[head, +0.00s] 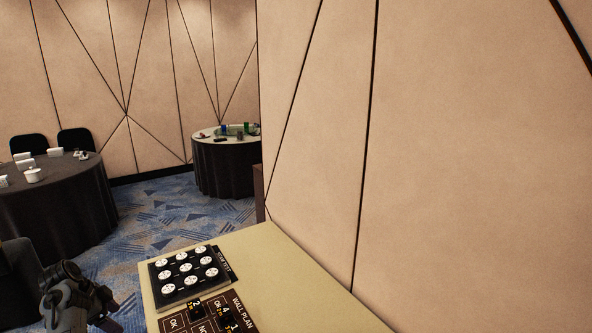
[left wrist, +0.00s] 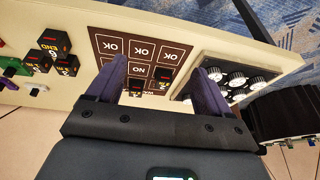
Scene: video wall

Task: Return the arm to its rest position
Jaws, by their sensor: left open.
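My left gripper (head: 107,311) is low at the left in the head view, beside the left edge of the cream table (head: 290,275). In the left wrist view my left gripper (left wrist: 160,88) has its two purple-grey fingers spread, with nothing held between them. Beyond the fingers lies the brown wall plan board (left wrist: 140,48), marked with OK and NO cells, with small black numbered blocks on it. It also shows in the head view (head: 180,323). My right gripper is in neither view.
A dark board with white round pieces (head: 180,275) lies beside the wall plan. More black blocks (left wrist: 55,42) and green and purple pieces lie at the left in the wrist view. A panelled wall (head: 470,150) borders the table. Round black-clothed tables (head: 60,205) stand beyond open carpet.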

